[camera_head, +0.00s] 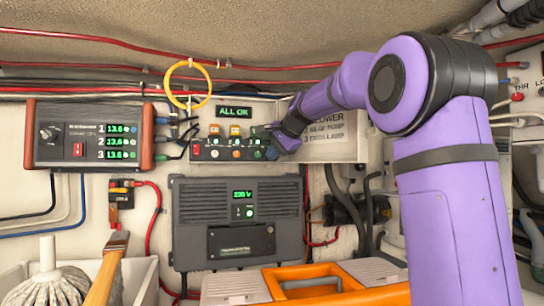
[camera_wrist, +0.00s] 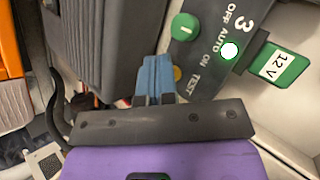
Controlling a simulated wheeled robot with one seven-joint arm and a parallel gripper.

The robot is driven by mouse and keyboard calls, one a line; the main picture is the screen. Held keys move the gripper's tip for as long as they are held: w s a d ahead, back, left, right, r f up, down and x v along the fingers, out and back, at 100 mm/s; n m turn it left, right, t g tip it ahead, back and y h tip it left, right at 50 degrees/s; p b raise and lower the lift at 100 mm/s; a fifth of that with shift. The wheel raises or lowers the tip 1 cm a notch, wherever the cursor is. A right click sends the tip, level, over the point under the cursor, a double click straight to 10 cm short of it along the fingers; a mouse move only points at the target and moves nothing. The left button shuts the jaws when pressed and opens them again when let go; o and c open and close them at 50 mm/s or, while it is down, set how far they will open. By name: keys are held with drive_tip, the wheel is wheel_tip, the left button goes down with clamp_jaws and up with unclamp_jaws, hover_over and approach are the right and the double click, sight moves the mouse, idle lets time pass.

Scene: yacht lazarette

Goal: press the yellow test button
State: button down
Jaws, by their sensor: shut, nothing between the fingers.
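The yellow test button (camera_wrist: 178,73) shows in the wrist view as a small round spot, partly covered by my gripper (camera_wrist: 157,62). The word TEST is printed beside it on the dark switch panel (camera_wrist: 205,60). My blue fingers are together and empty, their tips just left of the button. I cannot tell whether they touch the panel. In the head view my gripper (camera_head: 272,152) is at the right end of the switch panel (camera_head: 225,142), hiding part of it; I cannot make out this button there.
A green knob (camera_wrist: 185,27) and a lit white lamp (camera_wrist: 229,50) are near the button. A display (camera_head: 233,112) above the panel reads ALL OK. A yellow ring (camera_head: 188,83) hangs at its upper left. A grey charger box (camera_head: 229,222) is below, above an orange toolbox (camera_head: 330,282).

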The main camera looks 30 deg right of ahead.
drive_tip(key=shift+s, duration=0.1)
drive_tip(key=shift+s+a, duration=0.2)
drive_tip(key=shift+s, duration=0.45)
drive_tip(key=shift+s+a, duration=0.25)
drive_tip(key=shift+s, duration=0.55)
drive_tip(key=shift+s+a, duration=0.2)
drive_tip(key=shift+s, duration=0.6)
drive_tip(key=shift+s+a, duration=0.25)
drive_tip(key=shift+s, duration=0.55)
drive_tip(key=s+a+f+n+g, duration=0.1)
drive_tip(key=s+a+f+n, duration=0.4)
drive_tip(key=s, duration=0.4)
drive_tip(key=s+a+f+n+g, duration=0.25)
drive_tip(key=s+a+f, duration=0.35)
drive_tip(key=s, duration=0.3)
drive_tip(key=s+a+f+n+g+h, duration=0.1)
drive_tip(key=s+a+f+n, duration=0.2)
drive_tip(key=s+f, duration=1)
drive_tip(key=s+n, duration=0.1)
drive_tip(key=n, duration=0.2)
drive_tip(key=shift+s+a+f+n, duration=0.2)
drive_tip(key=shift+f+n, duration=0.1)
drive_tip(key=shift+n, duration=0.05)
